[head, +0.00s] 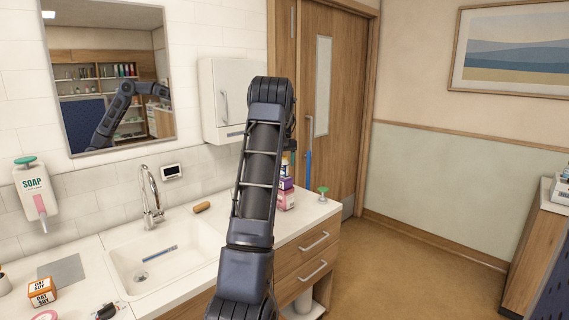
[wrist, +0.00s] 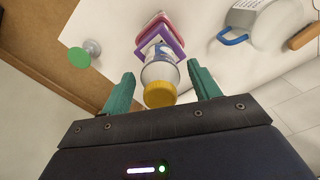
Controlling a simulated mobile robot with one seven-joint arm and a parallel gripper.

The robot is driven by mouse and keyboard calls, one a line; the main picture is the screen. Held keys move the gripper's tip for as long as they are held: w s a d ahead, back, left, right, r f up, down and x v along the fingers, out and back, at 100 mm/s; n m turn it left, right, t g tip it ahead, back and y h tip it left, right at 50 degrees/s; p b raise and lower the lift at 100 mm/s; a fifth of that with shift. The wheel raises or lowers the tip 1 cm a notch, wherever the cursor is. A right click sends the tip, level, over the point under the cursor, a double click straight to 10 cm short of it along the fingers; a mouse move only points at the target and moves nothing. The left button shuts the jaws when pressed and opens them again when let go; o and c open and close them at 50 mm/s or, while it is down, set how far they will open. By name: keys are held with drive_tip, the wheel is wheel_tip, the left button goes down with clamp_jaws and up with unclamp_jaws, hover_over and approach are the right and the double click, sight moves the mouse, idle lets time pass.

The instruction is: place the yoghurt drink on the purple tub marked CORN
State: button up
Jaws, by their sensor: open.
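The yoghurt drink, a white and blue bottle with a yellow cap (wrist: 159,94), stands upright on the purple tub (wrist: 141,47) in the wrist view. The purple tub sits on a pink tub (wrist: 138,36); the CORN marking cannot be read. In the head view the purple tub (head: 286,183) and pink tub (head: 286,200) show partly behind my arm, with the bottle's yellow top (head: 286,158) above. My gripper (wrist: 162,86) is open, its green fingers on either side of the bottle with gaps visible. In the head view my gripper is hidden.
A green-topped pump (wrist: 80,57) stands near the counter edge beside the tubs. The sink (head: 165,262) and tap (head: 150,195) are to the left.

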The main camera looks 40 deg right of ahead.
wheel_tip(320, 180, up, 12)
drive_tip(key=shift+r, duration=0.15)
idle(0.3)
drive_tip(key=a+r+n+t, duration=0.1)
drive_tip(key=a+r, duration=0.2)
drive_tip(key=a, duration=0.9)
drive_tip(key=s+a+r+n+h, duration=0.1)
drive_tip(key=a+r, duration=0.1)
drive_tip(key=a, duration=1)
drive_tip(key=a+r+n+t, duration=0.1)
drive_tip(key=a+r, duration=0.2)
drive_tip(key=a, duration=0.9)
drive_tip(key=s+a+f+n+t, duration=0.1)
drive_tip(key=s+a+f, duration=0.1)
drive_tip(key=s+a, duration=0.5)
drive_tip(key=s+a+f, duration=0.2)
drive_tip(key=s+a, duration=0.2)
drive_tip(key=a, duration=0.6)
drive_tip(key=s+a+f, duration=0.4)
drive_tip(key=s, duration=0.3)
drive_tip(key=s+a+f+n+t+y, duration=0.1)
drive_tip(key=s+a+f, duration=0.4)
drive_tip(key=s, duration=0.2)
drive_tip(key=shift+t, duration=0.3)
drive_tip(key=shift+f, duration=0.1)
